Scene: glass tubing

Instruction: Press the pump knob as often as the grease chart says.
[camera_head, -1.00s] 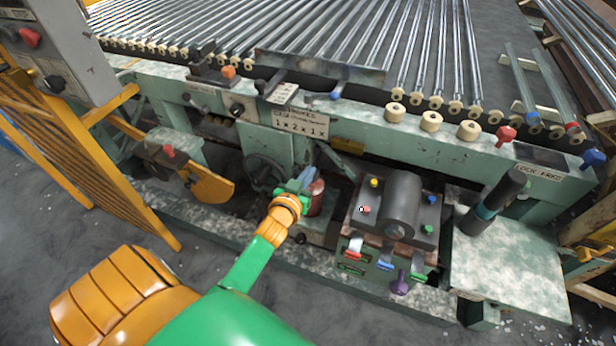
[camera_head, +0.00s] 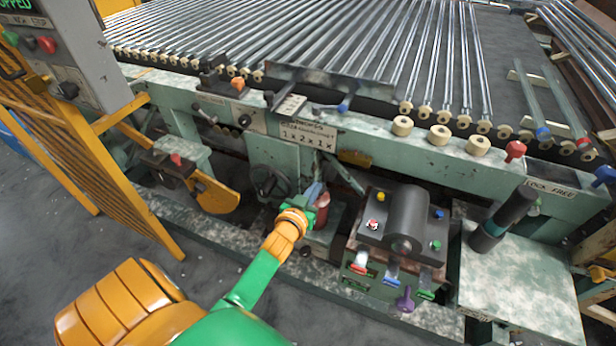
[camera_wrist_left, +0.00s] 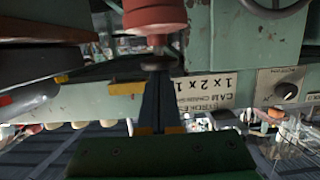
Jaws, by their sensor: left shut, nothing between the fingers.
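The grease pump (camera_head: 322,211) is a red cylinder low on the front of the green machine, partly hidden by my left gripper. In the left wrist view the red pump body (camera_wrist_left: 155,14) is upside down, with a short stem and a dark round knob (camera_wrist_left: 157,63). My left gripper (camera_head: 314,191) is shut and empty. In the wrist view its dark blue fingers (camera_wrist_left: 153,98) are at the knob; I cannot tell whether they touch. The grease chart (camera_head: 308,134) on the machine reads "1 x 2 x 1 x"; its small lettering is unclear. My right gripper is not in view.
A motor box (camera_head: 405,225) with coloured buttons and levers stands right of the pump. A handwheel (camera_head: 268,181) is left of it. A yellow guard fence (camera_head: 110,190) stands at the left. Glass tubes lie on rollers above.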

